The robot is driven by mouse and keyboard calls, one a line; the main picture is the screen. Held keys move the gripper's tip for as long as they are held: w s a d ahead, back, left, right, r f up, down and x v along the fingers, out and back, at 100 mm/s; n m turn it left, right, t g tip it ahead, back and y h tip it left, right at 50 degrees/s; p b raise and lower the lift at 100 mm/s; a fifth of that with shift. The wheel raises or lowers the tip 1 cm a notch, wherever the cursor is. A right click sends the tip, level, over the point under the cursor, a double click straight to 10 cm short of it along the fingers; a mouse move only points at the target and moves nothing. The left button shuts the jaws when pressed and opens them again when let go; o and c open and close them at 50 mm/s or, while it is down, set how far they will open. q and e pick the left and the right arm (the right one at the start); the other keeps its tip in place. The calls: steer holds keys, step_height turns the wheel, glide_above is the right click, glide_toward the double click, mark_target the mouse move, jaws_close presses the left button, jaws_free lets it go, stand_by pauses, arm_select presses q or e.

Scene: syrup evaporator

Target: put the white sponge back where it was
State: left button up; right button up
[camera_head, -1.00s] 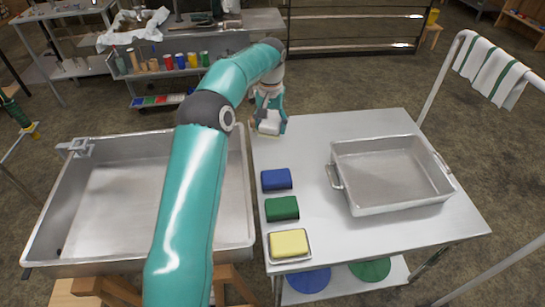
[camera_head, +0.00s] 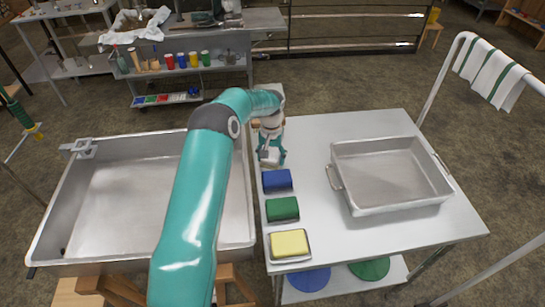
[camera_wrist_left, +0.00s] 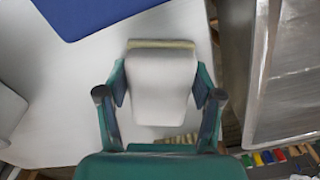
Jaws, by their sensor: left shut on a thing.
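My left gripper (camera_head: 270,161) is over the left side of the steel table (camera_head: 310,135), just behind the blue sponge (camera_head: 277,181). In the left wrist view, its two fingers (camera_wrist_left: 160,98) are shut on the white sponge (camera_wrist_left: 163,88), one on each side. The white sponge has a pale yellowish strip along its far edge. In the head view it is mostly hidden by the gripper. The blue sponge also shows in the left wrist view (camera_wrist_left: 98,8), apart from the white one. My right gripper is not in view.
A green sponge (camera_head: 282,209) and a yellow sponge (camera_head: 289,243) on a small tray (camera_head: 307,258) continue the row toward the front. A steel pan (camera_head: 398,205) stands to the right. A large steel basin (camera_head: 110,200) lies left of the table.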

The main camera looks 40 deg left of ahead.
mark_target(271, 155)
arm_select(q)
steer(key=o, duration=1.1)
steer(key=shift+r, duration=0.1)
step_height(271, 155, up, 12)
steer(key=b, duration=0.2)
